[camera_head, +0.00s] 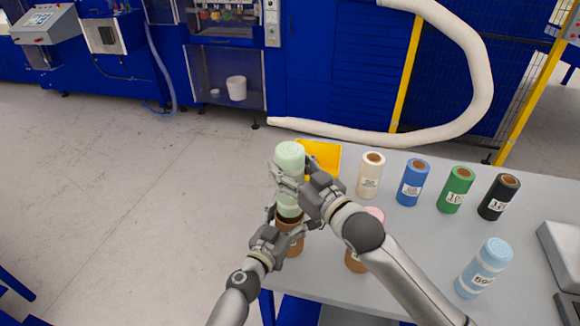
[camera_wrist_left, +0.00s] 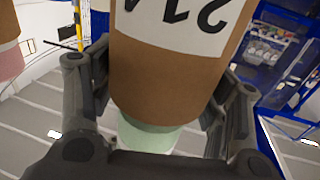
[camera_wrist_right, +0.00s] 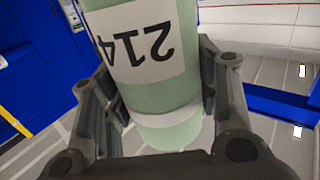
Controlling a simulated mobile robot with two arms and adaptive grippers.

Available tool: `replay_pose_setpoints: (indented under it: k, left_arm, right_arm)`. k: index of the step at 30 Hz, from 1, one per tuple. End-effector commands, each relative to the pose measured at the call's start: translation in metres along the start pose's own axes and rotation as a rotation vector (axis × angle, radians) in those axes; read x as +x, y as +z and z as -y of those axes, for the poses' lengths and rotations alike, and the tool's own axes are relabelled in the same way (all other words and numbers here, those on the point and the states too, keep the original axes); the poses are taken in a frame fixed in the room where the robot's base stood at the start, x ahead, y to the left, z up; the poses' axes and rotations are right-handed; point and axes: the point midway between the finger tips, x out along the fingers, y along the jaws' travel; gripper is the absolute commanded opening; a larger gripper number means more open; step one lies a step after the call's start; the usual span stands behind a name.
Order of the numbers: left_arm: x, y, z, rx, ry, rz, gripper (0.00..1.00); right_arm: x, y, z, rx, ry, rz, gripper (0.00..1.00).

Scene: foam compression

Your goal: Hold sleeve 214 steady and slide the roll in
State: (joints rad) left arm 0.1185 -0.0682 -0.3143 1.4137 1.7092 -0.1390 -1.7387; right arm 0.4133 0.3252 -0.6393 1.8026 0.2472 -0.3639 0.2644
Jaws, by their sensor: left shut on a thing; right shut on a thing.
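The brown sleeve (camera_head: 296,246) stands upright near the table's left edge. Its 214 label (camera_wrist_left: 180,18) shows upside down in the left wrist view. My left gripper (camera_head: 284,226) is shut around the sleeve near its upper end. The pale green roll (camera_head: 289,156) is upright above the sleeve, in line with it. The roll's own 214 label (camera_wrist_right: 140,45) shows in the right wrist view. My right gripper (camera_head: 296,184) is shut around the roll. The roll's lower end is at the sleeve's mouth; how deep it sits is hidden by the grippers.
Cream (camera_head: 371,176), blue (camera_head: 412,183), green (camera_head: 455,190) and black (camera_head: 498,197) rolls stand across the table. Another brown sleeve (camera_head: 355,263) with a pink roll is partly behind my right arm. A yellow pad (camera_head: 325,155) lies behind the grippers.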

Motion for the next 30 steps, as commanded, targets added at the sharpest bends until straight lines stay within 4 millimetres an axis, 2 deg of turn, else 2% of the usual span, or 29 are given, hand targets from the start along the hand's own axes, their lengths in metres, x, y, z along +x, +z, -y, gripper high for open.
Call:
replay_pose_setpoints:
  k: [30]
  left_arm:
    - [0.0,0.0,0.0,0.0,0.0,0.0,0.43]
  right_arm:
    - [0.0,0.025,0.0,0.0,0.0,0.0,0.31]
